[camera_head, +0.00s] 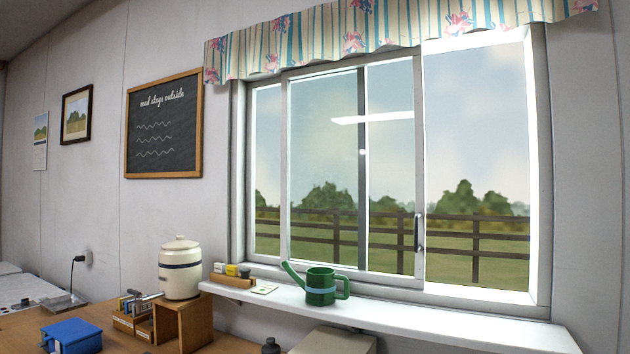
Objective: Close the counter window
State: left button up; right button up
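The counter window (395,170) is a sliding window in a pale frame in the wall. Its sliding sash stands in the left and middle part, overlapping the other pane behind it. A dark upright handle (418,233) is on the sash's right stile. To the right of that stile is a wide, bright gap (478,150) that looks open to the outside. Neither of my grippers shows in the head view.
A white sill shelf (450,325) runs below the window. A green watering can (321,286) and a small wooden holder (232,279) stand on it. A cream crock (180,268) stands at left on a wooden stand. A striped valance (350,35) hangs over the window top.

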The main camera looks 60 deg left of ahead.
aim_at(415, 53)
jog(key=u, duration=1.35)
jog(key=i+j, duration=0.2)
jog(key=j, duration=0.2)
jog(key=i+j+u, duration=0.1)
jog(key=j, duration=0.3)
jog(key=i, duration=0.1)
